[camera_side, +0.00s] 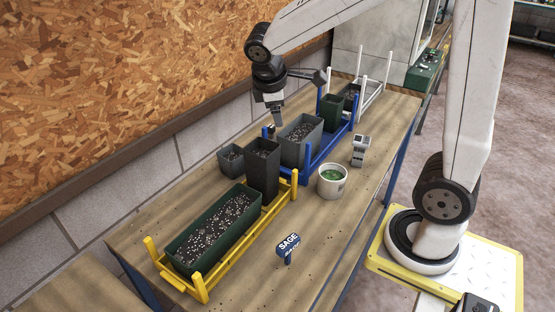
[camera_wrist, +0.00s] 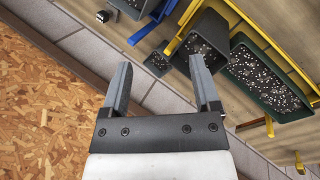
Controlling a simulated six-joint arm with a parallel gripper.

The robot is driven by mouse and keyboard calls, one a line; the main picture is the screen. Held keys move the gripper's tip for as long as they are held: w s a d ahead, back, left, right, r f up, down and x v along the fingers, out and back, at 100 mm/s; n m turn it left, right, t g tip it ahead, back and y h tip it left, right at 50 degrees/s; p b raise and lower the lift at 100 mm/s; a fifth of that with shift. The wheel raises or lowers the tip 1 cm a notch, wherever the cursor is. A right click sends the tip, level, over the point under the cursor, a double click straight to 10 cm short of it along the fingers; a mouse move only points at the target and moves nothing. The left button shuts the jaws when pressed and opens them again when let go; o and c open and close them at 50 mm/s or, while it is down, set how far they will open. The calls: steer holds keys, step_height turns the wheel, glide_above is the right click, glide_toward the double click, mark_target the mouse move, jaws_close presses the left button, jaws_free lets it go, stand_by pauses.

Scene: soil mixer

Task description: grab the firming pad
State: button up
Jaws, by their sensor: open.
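A small dark block with a pale spot (camera_wrist: 103,16), which may be the firming pad, lies at the upper left in the wrist view, beside a grey planter. In the side view a small dark piece (camera_side: 268,130) shows there, partly hidden by my gripper and the planter. I cannot tell for sure that it is the pad. My gripper (camera_side: 276,116) hangs above the wall side of the bench, close to that piece. In the wrist view my gripper (camera_wrist: 160,65) has its fingers wide apart with nothing held between them.
A grey planter (camera_side: 300,154) stands in a blue rack. A tall dark pot (camera_side: 262,185) and small pot (camera_side: 230,168) are near a long green planter (camera_side: 185,262) in a yellow rack. A white pot (camera_side: 332,190), grey device (camera_side: 361,153) and SAGE sign (camera_side: 288,243) stand in front.

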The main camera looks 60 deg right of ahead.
steer(key=w+d+n+h, duration=0.9)
steer(key=w+d+n, duration=0.2)
steer(key=w+d, duration=0.4)
glide_toward(269, 128)
steer(key=x, duration=0.4)
steer(key=shift+x, duration=3.75)
jaws_close()
